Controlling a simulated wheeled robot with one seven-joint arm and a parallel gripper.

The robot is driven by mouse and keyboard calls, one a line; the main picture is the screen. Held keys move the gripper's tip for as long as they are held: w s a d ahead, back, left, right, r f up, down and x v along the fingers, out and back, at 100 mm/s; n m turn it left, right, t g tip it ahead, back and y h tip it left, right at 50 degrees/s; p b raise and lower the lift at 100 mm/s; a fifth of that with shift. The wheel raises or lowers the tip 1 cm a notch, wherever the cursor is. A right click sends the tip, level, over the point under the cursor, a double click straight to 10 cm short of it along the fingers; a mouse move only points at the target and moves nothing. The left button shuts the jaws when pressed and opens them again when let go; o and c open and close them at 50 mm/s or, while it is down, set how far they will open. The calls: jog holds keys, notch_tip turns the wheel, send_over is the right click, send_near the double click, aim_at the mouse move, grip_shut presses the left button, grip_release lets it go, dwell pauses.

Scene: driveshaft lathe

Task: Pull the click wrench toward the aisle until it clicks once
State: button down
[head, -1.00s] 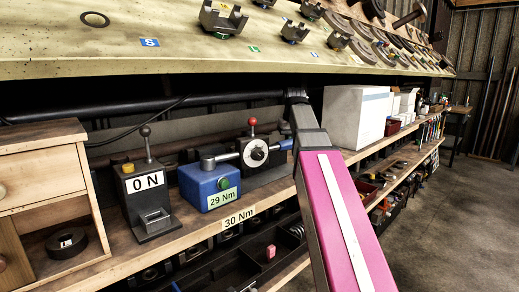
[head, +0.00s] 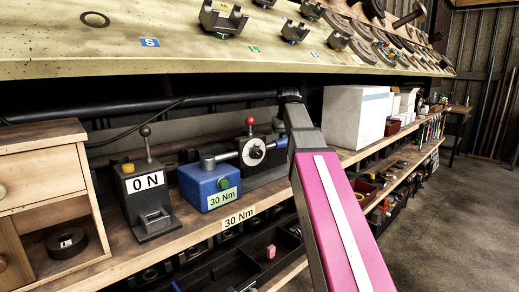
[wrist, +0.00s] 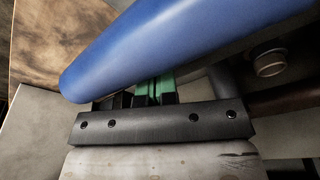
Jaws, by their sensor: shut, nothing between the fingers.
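The click wrench (head: 219,157) lies level across the blue tester box (head: 205,190), whose green-edged readout says 30 Nm. Its blue grip (head: 282,143) runs right behind my arm. In the wrist view the blue grip (wrist: 170,45) crosses the top, large and close. My gripper (wrist: 150,95) is shut and empty, its black and green fingers partly hidden by the grip. The fingers lie beside the grip, not around it; I cannot tell whether they touch it. In the head view my arm hides my gripper.
A shelf-edge label (head: 239,218) also reads 30 Nm. A dark lever box marked 0 N (head: 147,190) stands left of the tester, and a black dial unit with a red knob (head: 257,150) stands behind the wrench. White boxes (head: 355,117) stand right. The aisle floor (head: 440,220) is clear.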

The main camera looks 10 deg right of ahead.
jog(key=shift+w+a, duration=0.5)
jog(key=shift+w, duration=0.2)
jog(key=shift+w+a, duration=0.5)
jog(key=shift+w, duration=0.15)
jog(key=shift+r, duration=0.1)
notch_tip(320, 180, up, 9)
dwell(0.8)
